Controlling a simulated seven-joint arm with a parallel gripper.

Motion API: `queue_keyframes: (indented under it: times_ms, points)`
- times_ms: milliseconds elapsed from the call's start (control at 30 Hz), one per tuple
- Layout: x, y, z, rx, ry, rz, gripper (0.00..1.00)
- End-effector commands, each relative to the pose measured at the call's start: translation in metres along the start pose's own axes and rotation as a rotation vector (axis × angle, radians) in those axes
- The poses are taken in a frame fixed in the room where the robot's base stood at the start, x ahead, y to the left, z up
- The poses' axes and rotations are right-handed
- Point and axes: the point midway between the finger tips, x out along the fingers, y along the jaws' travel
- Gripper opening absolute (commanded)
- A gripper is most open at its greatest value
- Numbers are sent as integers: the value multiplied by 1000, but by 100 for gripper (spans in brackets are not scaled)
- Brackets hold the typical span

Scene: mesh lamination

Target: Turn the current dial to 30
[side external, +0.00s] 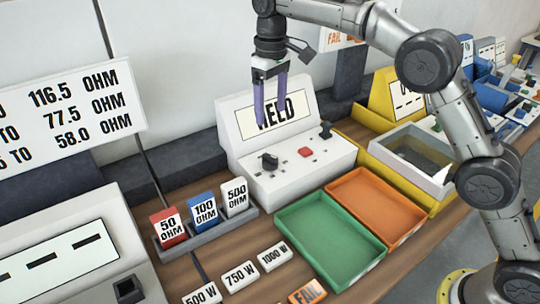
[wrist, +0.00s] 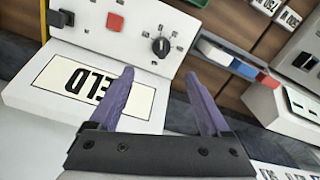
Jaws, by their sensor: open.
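A white console (side external: 246,188) with a sloped display panel, its lettering partly hidden by my fingers, stands at the back middle. A black round dial (side external: 269,161) with small marks around it sits at the left of its top; I take it as the current dial. In the wrist view the dial (wrist: 161,46) shows a white pointer line, but its scale numbers are too small to read. My gripper (side external: 270,112), with two purple fingers, is open and empty in front of the display, above and apart from the dial. In the wrist view the gripper (wrist: 157,72) has its fingertips just below the dial.
A red button (side external: 305,152) and a black lever-like knob (side external: 325,130) share the console top. Red, blue and white OHM blocks stand in a grey rack (side external: 212,231) at front left. A green tray (side external: 325,245) and an orange tray (side external: 372,205) lie in front.

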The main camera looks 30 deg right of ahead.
Motion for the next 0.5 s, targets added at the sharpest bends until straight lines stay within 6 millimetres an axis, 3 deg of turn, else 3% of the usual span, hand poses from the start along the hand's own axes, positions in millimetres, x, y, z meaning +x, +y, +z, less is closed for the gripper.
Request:
queue_keyframes:
  times_ms: [267,500]
  points:
    - [30,-3,1,-6,-12,-1,81]
    - [77,-3,1,-6,-12,-1,81]
